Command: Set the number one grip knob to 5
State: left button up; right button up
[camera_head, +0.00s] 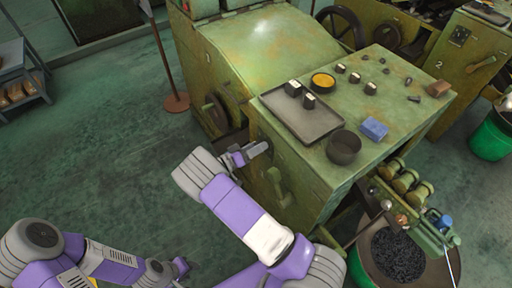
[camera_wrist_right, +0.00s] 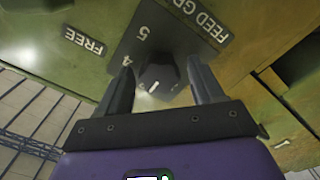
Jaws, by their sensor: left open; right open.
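In the head view my right gripper (camera_head: 254,153) is at the green machine's front and hides the knob. My left gripper (camera_head: 181,268) is low at the bottom, apart from the machine; its fingers are small.
A green lever handle (camera_head: 280,186) sticks out of the front right of my right gripper. A bin of dark pieces (camera_head: 397,256) stands lower right.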

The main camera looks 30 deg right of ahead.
jog(key=shift+c, duration=0.3)
jog(key=c, duration=1)
jog(key=shift+m, duration=0.3)
jog(key=shift+s+d+m+b, duration=0.1)
jog(key=shift+m+b, duration=2.85)
jog(key=shift+m, duration=2.95)
jog(key=shift+s+m+b, duration=0.1)
jog(key=shift+m+b, duration=2.85)
jog(key=shift+m, duration=2.95)
